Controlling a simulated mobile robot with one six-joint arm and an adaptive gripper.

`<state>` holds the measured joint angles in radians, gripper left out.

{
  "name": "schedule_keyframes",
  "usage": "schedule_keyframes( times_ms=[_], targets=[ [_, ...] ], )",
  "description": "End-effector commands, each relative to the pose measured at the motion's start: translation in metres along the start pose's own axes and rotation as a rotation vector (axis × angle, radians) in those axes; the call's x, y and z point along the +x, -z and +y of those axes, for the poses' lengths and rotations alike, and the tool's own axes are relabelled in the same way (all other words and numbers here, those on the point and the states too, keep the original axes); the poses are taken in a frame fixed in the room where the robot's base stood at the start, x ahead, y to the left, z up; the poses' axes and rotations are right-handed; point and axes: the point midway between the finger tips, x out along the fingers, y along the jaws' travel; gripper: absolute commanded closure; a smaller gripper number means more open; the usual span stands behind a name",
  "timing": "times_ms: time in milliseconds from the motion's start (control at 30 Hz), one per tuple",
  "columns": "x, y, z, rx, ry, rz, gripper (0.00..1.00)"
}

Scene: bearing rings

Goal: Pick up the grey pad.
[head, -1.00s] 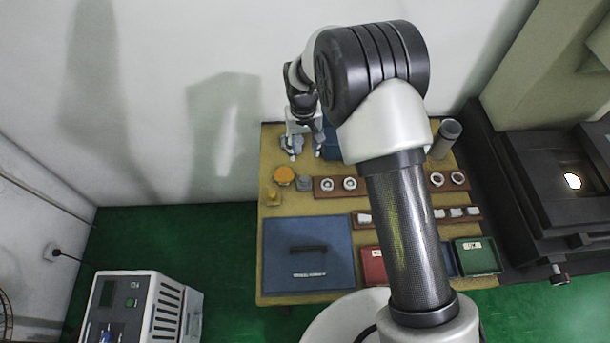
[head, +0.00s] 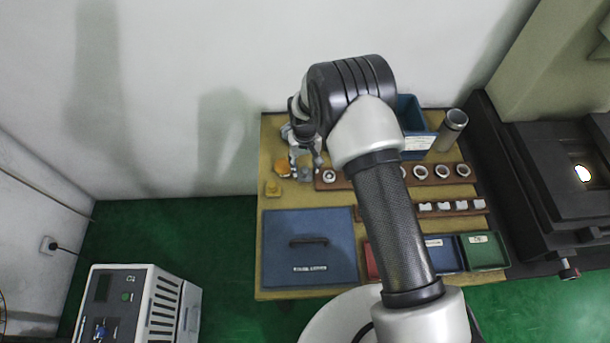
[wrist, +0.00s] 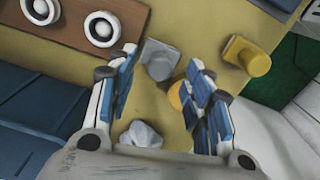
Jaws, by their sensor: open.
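The grey pad (wrist: 160,60) lies on the table in the wrist view, just beyond and between my fingertips. My gripper (wrist: 163,72) is open, with one blue-padded finger on each side of the pad's line and nothing held. In the head view my gripper (head: 305,168) hangs over the table's back left part and mostly hides the pad. I cannot tell the height of the fingertips above it.
An orange round piece (wrist: 178,97) is close to the right finger, and a yellow block (wrist: 246,58) lies farther right. A crumpled white piece (wrist: 141,134) lies nearer the palm. A wooden ring holder (wrist: 90,22) stands left. A blue lidded box (head: 310,270) is in front.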

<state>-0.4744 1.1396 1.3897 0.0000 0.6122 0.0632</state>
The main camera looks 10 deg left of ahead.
Motion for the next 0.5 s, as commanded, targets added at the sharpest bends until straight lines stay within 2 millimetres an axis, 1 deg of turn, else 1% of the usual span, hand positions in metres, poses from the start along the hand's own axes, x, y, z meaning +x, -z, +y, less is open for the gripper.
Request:
schedule_keyframes(
  times_ms=[33, 100, 167, 400, 500],
  targets=[
    [0.012, -0.001, 0.001, 0.0, 0.0, -0.002, 0.54],
    [0.023, -0.001, 0.001, 0.0, 0.0, -0.002, 0.54],
    [0.028, -0.001, 0.001, 0.0, 0.0, -0.001, 0.54],
    [0.029, -0.001, 0.0, 0.0, 0.0, 0.001, 0.54],
    [0.029, -0.001, 0.0, 0.0, 0.0, 0.0, 0.6]
  ],
)
